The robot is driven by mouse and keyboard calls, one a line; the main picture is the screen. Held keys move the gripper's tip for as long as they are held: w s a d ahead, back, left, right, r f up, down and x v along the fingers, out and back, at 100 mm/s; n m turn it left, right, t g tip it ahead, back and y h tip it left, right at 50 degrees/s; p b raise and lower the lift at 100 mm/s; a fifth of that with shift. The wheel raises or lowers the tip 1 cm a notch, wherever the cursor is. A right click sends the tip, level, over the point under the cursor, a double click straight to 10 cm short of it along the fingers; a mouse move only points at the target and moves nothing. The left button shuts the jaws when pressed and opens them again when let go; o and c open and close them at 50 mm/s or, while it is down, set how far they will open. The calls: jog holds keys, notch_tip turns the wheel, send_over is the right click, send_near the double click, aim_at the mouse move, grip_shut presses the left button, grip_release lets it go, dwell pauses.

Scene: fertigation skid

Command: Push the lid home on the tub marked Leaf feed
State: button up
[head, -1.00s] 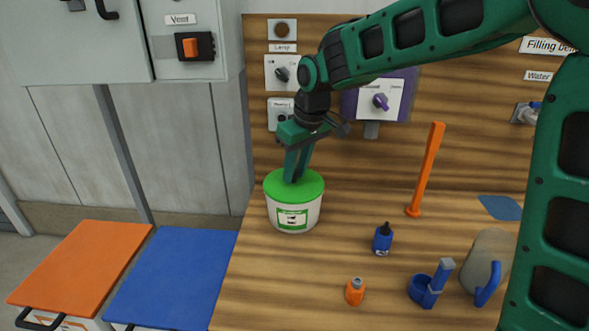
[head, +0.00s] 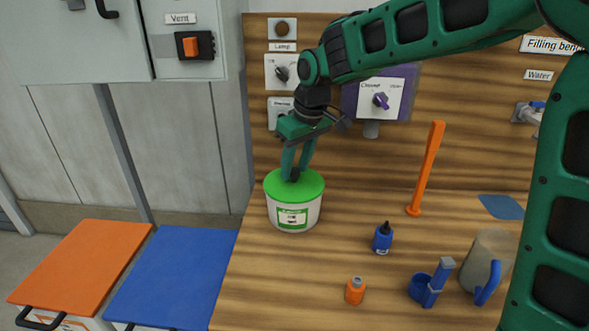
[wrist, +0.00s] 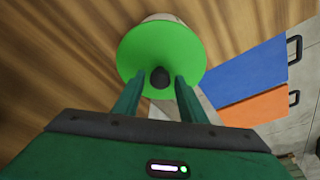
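A white tub (head: 285,211) with a green lid (head: 272,181) stands at the left edge of the wooden bench. Its front label has a green border and its words are too small to read. The lid lies level on top; I cannot tell whether it is fully seated. My gripper (head: 294,177) points down over the lid. In the wrist view my gripper (wrist: 159,80) has its two fingers apart, one on each side of the knob, with gaps between.
On the bench stand an orange post (head: 427,168), a blue bottle (head: 382,240), an orange bottle (head: 355,291), a blue holder (head: 427,287) and a beige jug (head: 489,254). Orange (head: 80,258) and blue (head: 172,275) lidded bins sit left of the bench. A panel with switches rises behind the tub.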

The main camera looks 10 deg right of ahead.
jog(key=shift+r, duration=1.75)
jog(key=o, duration=0.6)
jog(key=shift+c, duration=0.2)
notch_tip(320, 180, up, 9)
dwell(0.5)
